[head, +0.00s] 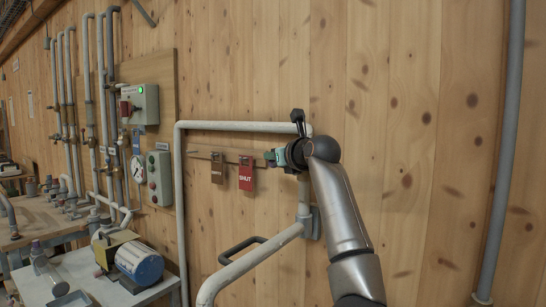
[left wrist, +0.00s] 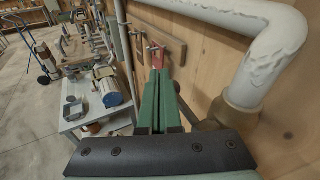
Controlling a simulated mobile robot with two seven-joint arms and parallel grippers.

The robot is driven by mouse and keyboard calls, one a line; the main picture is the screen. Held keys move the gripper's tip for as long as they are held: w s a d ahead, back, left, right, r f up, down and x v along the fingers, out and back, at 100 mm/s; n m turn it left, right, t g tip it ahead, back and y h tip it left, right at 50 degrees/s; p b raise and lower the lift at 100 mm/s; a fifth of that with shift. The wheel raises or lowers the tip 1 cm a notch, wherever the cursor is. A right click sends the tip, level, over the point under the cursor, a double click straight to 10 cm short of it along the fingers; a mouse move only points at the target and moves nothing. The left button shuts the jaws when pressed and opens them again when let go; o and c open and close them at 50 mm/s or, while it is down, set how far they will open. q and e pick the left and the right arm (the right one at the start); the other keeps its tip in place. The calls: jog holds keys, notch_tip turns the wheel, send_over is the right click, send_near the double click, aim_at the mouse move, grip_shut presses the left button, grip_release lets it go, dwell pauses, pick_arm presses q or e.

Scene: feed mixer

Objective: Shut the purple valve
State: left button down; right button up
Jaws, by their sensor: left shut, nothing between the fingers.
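My left gripper (head: 269,157) is shut and empty, its green fingers pointing left along the wall. The fingertips are just right of a red tag (head: 246,178) marked SHUT, which hangs on a wooden board. In the left wrist view the shut fingers (left wrist: 159,80) point at the red tag (left wrist: 157,56); I cannot tell whether they touch it. I see no clearly purple valve. A small purple-topped item (head: 36,244) stands at the lower left, too small to identify. My right gripper is not in view.
A brown tag (head: 217,168) hangs left of the red one. A white pipe (head: 180,220) frames the board, and a black handle (head: 240,248) is by the lower pipe. Control boxes (head: 159,178) and a cart with a blue drum (head: 140,262) are at left.

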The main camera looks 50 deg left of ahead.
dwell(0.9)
pick_arm(q)
jog(key=s+d+r, duration=0.4)
jog(key=d+r, duration=0.3)
jog(key=r, duration=0.3)
jog(key=shift+s+d+r, duration=0.25)
jog(key=shift+d+r, duration=0.1)
jog(key=shift+r, duration=0.05)
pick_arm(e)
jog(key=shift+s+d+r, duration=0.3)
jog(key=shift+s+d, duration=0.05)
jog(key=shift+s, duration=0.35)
